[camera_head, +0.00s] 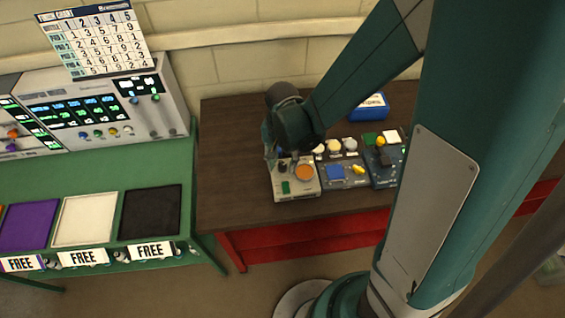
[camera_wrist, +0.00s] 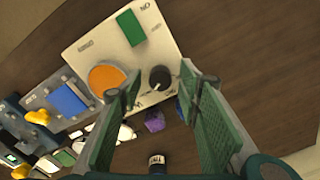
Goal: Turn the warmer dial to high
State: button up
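The warmer panel is a beige box (camera_wrist: 90,35) with a green rocker switch (camera_wrist: 131,27), an orange disc (camera_wrist: 105,80) and a black round dial (camera_wrist: 160,77) in the wrist view. The dial has printed marks around it, too small to read. In the head view the panel (camera_head: 308,190) sits at the left of a row of control boxes. My gripper (camera_wrist: 154,92) is open and empty, with its green-padded fingers apart and the dial between them in the picture. I cannot tell whether either finger touches the dial. In the head view my wrist hides part of the panel's back.
Other control boxes with a blue button (camera_head: 336,172) and coloured knobs stand close to the right on the dark table (camera_head: 240,190). A blue box (camera_head: 369,107) is behind. A green bench (camera_head: 95,178) with trays stands at left. The table left of the panel is clear.

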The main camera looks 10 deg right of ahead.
aim_at(282, 165)
jog(key=c, duration=0.9)
jog(key=shift+n+b, duration=0.5)
jog(key=shift+n, duration=0.2)
jog(key=o, duration=0.9)
jog(key=shift+r, duration=0.1)
notch_tip(282, 165, up, 12)
